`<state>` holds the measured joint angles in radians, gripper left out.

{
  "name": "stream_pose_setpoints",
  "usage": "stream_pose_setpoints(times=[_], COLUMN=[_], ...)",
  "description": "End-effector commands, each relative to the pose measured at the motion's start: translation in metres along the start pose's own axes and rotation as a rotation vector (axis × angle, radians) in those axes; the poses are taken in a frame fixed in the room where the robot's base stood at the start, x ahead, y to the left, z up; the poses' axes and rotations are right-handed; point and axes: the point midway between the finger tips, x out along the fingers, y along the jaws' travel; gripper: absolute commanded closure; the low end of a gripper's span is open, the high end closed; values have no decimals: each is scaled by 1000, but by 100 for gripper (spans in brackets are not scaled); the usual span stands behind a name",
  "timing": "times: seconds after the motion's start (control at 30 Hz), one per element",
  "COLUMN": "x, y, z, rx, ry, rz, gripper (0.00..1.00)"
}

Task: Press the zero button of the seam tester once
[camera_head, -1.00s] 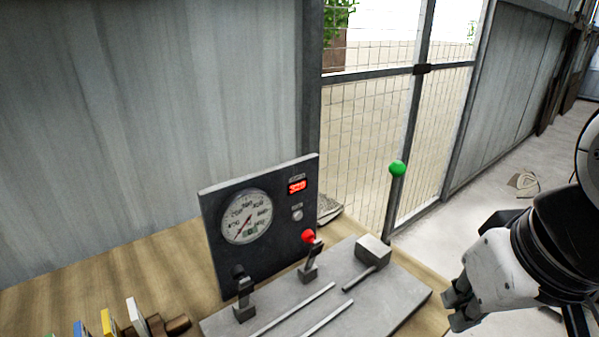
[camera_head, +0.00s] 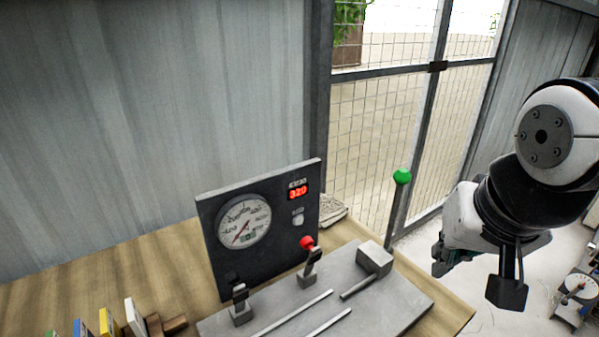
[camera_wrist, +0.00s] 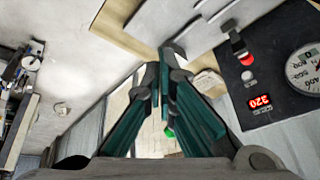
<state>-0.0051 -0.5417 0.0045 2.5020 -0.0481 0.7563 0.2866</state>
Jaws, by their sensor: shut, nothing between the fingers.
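The seam tester has a dark upright panel (camera_head: 215,250) with a round dial (camera_head: 244,221) and a red display (camera_head: 298,192) reading 320. A small pale round button (camera_head: 298,219) sits below the display; its label is too small to read. In the wrist view the same button (camera_wrist: 248,76) lies between the display (camera_wrist: 260,103) and a red knob (camera_wrist: 246,59). In the wrist view my gripper's fingers (camera_wrist: 158,75) are together and hold nothing.
The tester's grey base plate (camera_head: 385,312) carries two clamps, rods and a block (camera_head: 374,259). Several coloured upright items (camera_head: 108,323) stand at the table's front left. A mesh gate (camera_head: 385,120) and metal wall stand behind.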

Motion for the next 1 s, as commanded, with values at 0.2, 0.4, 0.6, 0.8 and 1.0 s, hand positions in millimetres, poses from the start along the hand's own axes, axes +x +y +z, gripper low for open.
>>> stream_pose_setpoints(times=[0.2, 0.4, 0.6, 0.8, 1.0], x=[26, 65, 109, 152, 181], y=[-22, -48, -77, -105, -124], z=[-56, -88, -96, -80, -55], rx=[298, 577, 860, 1150, 1374], ry=[61, 100, 94, 32, -48], rz=[-24, -99, -210, -337, -434], gripper=[100, 100, 100, 100, 100])
